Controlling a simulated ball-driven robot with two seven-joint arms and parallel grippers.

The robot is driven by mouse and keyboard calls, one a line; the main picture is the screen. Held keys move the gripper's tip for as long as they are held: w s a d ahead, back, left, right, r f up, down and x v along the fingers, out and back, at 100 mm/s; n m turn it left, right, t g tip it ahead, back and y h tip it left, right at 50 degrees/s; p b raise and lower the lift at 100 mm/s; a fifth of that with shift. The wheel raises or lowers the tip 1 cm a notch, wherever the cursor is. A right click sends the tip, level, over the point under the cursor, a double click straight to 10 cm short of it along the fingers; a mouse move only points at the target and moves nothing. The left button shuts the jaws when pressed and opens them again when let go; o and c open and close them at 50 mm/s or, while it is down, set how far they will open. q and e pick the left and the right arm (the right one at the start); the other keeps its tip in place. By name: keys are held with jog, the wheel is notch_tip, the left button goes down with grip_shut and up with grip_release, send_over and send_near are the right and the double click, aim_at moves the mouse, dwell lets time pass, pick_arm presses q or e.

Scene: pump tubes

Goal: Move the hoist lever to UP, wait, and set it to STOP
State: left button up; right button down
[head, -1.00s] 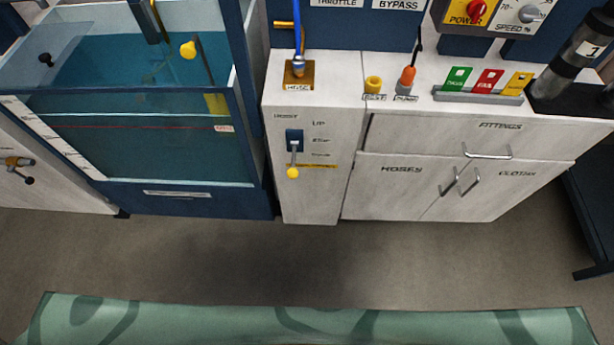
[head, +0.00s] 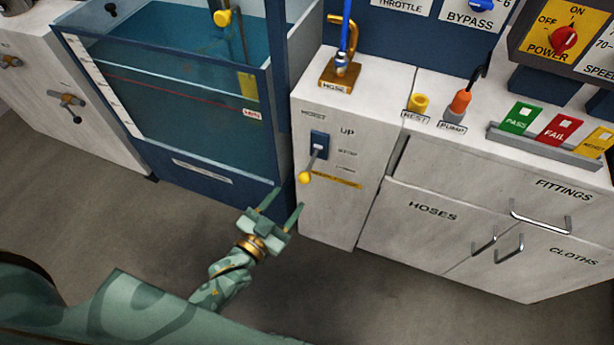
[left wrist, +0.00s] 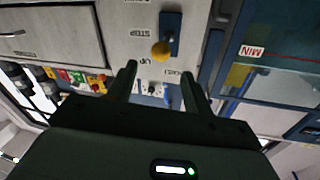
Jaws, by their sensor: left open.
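The hoist lever has a yellow knob (head: 304,177) on a thin grey arm, which sticks out and down from a blue plate (head: 319,144) on the white cabinet front. Labels UP (head: 347,132), STOP and a lower one stand right of it; I cannot tell exactly which mark the lever is at. My left gripper (head: 284,203) is open and empty, just below and left of the knob, apart from it. In the left wrist view, upside down, the knob (left wrist: 161,51) shows just beyond and between the open fingers (left wrist: 160,70). My right gripper is not in view.
A water tank (head: 185,100) in a blue frame stands left of the lever. A hose holder (head: 340,78) is on the cabinet top. Drawer and door handles (head: 540,217) stick out at the right. The floor in front is clear.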

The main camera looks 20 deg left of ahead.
aim_at(305, 176)
pick_arm(q)
jog(key=b+x, duration=0.2)
jog(key=x, duration=0.6)
jog(key=shift+w+f, duration=0.15)
jog(key=shift+w, duration=0.05)
jog(key=shift+w+d, duration=0.1)
jog(key=shift+w, duration=0.25)
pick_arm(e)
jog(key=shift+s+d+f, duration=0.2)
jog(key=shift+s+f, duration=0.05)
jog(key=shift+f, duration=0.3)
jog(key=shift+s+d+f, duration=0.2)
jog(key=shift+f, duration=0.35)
